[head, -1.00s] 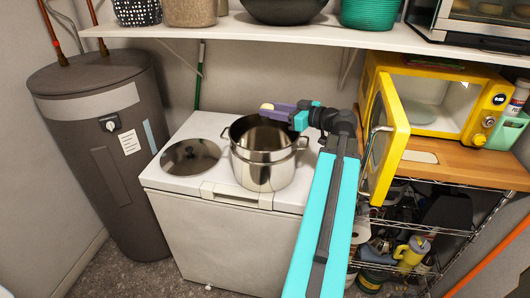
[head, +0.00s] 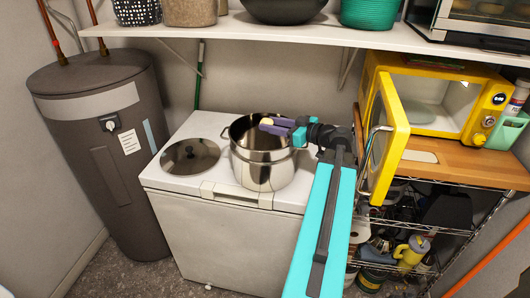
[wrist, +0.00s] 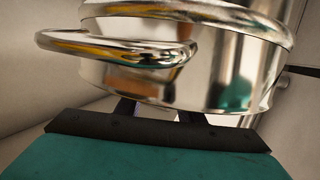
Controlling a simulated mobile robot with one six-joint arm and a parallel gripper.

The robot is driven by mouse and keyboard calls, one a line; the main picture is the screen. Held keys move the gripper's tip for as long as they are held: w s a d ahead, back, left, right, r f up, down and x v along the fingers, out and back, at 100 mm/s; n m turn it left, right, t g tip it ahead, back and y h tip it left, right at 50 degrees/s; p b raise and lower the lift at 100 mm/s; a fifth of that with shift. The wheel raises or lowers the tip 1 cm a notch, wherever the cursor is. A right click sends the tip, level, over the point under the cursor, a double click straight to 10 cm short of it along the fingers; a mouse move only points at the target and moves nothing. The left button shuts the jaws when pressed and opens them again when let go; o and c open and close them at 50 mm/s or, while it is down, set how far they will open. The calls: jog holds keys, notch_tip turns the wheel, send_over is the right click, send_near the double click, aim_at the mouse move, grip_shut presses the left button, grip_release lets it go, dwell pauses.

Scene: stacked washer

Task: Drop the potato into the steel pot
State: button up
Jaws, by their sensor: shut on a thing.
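The steel pot (head: 262,172) stands open on the white chest top, its handles out to the sides. My gripper (head: 272,126) reaches in from the right with its purple fingers over the pot's mouth, near the rim. It is shut on the potato (head: 267,121), a small pale yellow piece showing at the fingertips. In the wrist view the shiny pot (wrist: 215,70) and its handle fill the middle. Only the bases of the fingers show there, and the potato is hidden.
A round lid (head: 190,156) lies on the white chest (head: 215,235) left of the pot. A shelf (head: 270,33) with baskets runs above. The yellow microwave (head: 440,100) stands on the right, its door open close to my arm.

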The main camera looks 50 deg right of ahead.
jog(key=o, duration=1.2)
jog(key=shift+o, duration=0.2)
jog(key=shift+f, duration=0.1)
